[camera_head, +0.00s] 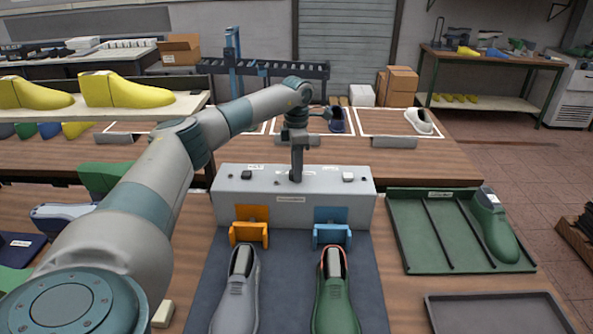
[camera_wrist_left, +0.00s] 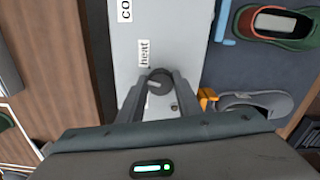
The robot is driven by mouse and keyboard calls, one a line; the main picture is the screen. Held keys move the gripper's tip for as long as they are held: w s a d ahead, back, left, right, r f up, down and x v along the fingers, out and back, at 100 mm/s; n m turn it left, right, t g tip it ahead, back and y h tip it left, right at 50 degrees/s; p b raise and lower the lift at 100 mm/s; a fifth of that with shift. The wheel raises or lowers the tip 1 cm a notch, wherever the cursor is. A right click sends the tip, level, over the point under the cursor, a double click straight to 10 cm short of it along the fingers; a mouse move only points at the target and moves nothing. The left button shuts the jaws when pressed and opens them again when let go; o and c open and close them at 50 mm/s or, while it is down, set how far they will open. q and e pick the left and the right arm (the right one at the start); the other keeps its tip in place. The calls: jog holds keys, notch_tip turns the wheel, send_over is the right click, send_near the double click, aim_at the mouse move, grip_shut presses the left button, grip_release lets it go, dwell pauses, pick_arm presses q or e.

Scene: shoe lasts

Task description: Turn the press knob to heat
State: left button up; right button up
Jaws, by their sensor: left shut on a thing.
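The press (camera_head: 235,202) is a light grey box on the bench, with small labels and buttons on its top. My left gripper (camera_head: 296,178) reaches down onto the middle of its top. In the left wrist view the round dark knob (camera_wrist_left: 159,82) sits between the tips of my left gripper (camera_wrist_left: 160,88), which is shut on it. A "heat" label (camera_wrist_left: 144,52) lies just above and left of the knob. The fingers hide part of the knob. My right gripper is not in view.
An orange bracket (camera_head: 249,234) and a blue bracket (camera_head: 332,236) stand at the press front. A grey shoe (camera_head: 236,295) and a green shoe (camera_head: 335,300) lie before them on a dark mat (camera_head: 285,290).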

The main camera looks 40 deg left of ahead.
pick_arm(q)
jog(key=m+b, duration=0.1)
jog(key=m, duration=0.5)
jog(key=shift+r, duration=0.1)
dwell(0.3)
jog(key=o, duration=1)
jog(key=shift+o, duration=0.2)
jog(key=shift+r+b, duration=0.3)
jog(key=shift+r, duration=0.4)
notch_tip(320, 180, up, 16)
jog(key=b, duration=0.3)
